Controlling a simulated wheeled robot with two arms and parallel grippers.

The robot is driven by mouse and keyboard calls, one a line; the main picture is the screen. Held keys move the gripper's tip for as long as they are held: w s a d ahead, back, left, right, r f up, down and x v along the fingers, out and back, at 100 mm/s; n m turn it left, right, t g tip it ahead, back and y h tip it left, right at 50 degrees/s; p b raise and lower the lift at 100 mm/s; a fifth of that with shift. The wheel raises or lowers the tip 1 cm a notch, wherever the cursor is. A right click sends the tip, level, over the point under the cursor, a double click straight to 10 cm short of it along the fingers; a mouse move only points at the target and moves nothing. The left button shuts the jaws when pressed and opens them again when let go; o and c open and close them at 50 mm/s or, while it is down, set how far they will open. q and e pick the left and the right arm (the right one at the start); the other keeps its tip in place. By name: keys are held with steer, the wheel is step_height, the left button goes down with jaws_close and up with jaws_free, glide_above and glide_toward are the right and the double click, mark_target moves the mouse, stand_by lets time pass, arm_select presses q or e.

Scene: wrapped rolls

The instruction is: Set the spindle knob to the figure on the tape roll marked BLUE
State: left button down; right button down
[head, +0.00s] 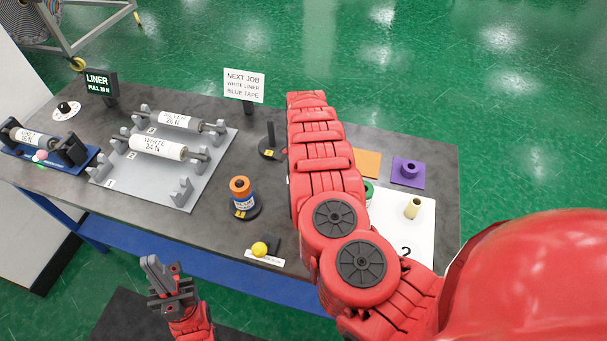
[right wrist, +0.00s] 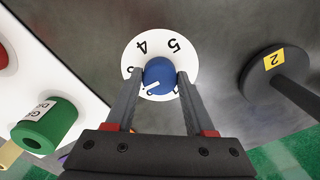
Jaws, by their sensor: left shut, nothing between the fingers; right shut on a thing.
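In the right wrist view a blue knob (right wrist: 159,74) sits on a white dial (right wrist: 132,59) marked with figures; 4 and 5 are readable, the lower ones partly hidden. The knob's white mark points to the lower left. My right gripper (right wrist: 155,90) is shut on the knob, a finger on each side. In the head view my right arm hides that gripper and the dial. An orange-topped roll (head: 240,185) with a blue and white band stands on a dark base; I cannot read its lettering surely. My left gripper (head: 170,284) is shut and empty, in front of the table.
An empty post (right wrist: 295,92) tagged 2 stands beside the dial; it also shows in the head view (head: 270,140). A green roll (right wrist: 45,128) is on the other side. Wrapped rolls lie on a grey rack (head: 150,185). A sign (head: 244,85) stands behind.

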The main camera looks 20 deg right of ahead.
steer(key=m+b, duration=0.2)
steer(key=m, duration=0.2)
steer(key=shift+w+m, duration=0.15)
steer(key=shift+m, duration=0.25)
stand_by(0.4)
steer(key=shift+c, duration=1.3)
jaws_free()
steer(key=shift+r, duration=0.5)
step_height(320, 180, up, 16)
steer(key=b, duration=0.4)
steer(key=shift+r+b, duration=0.2)
steer(key=shift+b, duration=0.15)
